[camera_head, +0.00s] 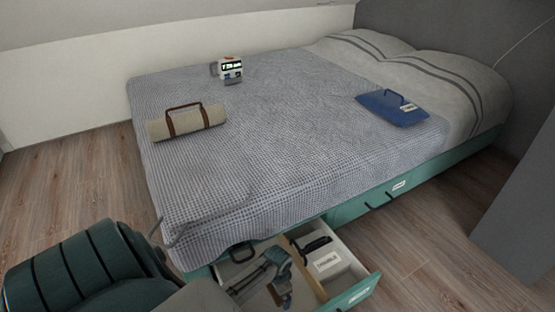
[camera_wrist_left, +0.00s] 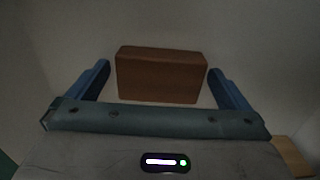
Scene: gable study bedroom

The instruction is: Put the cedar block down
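The cedar block (camera_wrist_left: 160,76) is a plain brown block in the left wrist view, lying between the two blue fingers of my left gripper (camera_wrist_left: 158,68). The fingers are apart, with a gap between the left finger and the block; the right fingertip is very close to the block's edge. In the head view my left gripper (camera_head: 272,274) reaches down into the left part of the open drawer (camera_head: 362,291) under the bed. I cannot make out the block there. The block seems to rest on the pale drawer floor. My right gripper is not in view.
A wooden divider (camera_head: 308,270) splits the drawer; a white labelled box (camera_head: 328,264) and a black item are right of it.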

